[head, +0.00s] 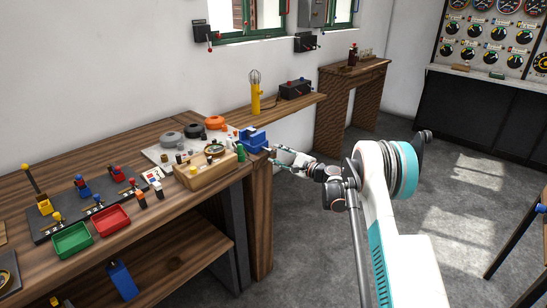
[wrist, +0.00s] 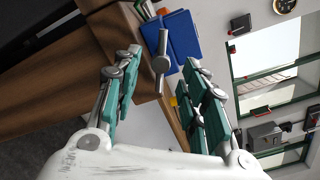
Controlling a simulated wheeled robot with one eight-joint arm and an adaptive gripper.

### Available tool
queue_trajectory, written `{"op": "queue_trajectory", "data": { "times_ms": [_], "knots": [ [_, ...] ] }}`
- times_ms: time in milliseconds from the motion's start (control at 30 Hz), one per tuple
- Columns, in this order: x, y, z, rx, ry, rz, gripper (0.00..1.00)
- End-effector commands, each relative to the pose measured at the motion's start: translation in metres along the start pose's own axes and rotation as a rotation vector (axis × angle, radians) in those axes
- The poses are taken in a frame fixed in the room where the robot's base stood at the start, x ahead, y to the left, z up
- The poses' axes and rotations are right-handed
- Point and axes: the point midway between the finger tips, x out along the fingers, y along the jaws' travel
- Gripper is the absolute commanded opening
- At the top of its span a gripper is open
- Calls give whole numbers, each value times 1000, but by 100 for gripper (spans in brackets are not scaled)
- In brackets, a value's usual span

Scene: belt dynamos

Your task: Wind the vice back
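The blue vice (head: 252,140) is at the right front end of the wooden bench, and it also shows at the top of the wrist view (wrist: 184,38). A grey metal screw end with a crossbar handle (wrist: 161,58) stands out from the vice towards my gripper. My gripper (head: 277,152) is right beside the vice at the bench end. In the wrist view, my gripper (wrist: 160,78) has its two teal-padded fingers apart, one on each side of the handle. I see no finger touching the handle. The vice jaws are mostly hidden.
A wooden tray (head: 207,174) of small parts stands left of the vice. A red bin (head: 111,220) and a green bin (head: 72,239) lie further left. A wall shelf (head: 290,104) with a yellow lamp (head: 255,92) is behind. Open grey floor (head: 463,190) lies to the right.

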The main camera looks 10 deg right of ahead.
Motion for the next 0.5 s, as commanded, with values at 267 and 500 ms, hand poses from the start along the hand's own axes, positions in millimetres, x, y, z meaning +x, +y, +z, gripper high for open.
{"op": "queue_trajectory", "data": {
  "times_ms": [267, 500],
  "knots": [
    [29, 1, 0, 0, 0, 0, 40],
    [32, -1, 0, 0, 0, 0, 40]
  ]
}}
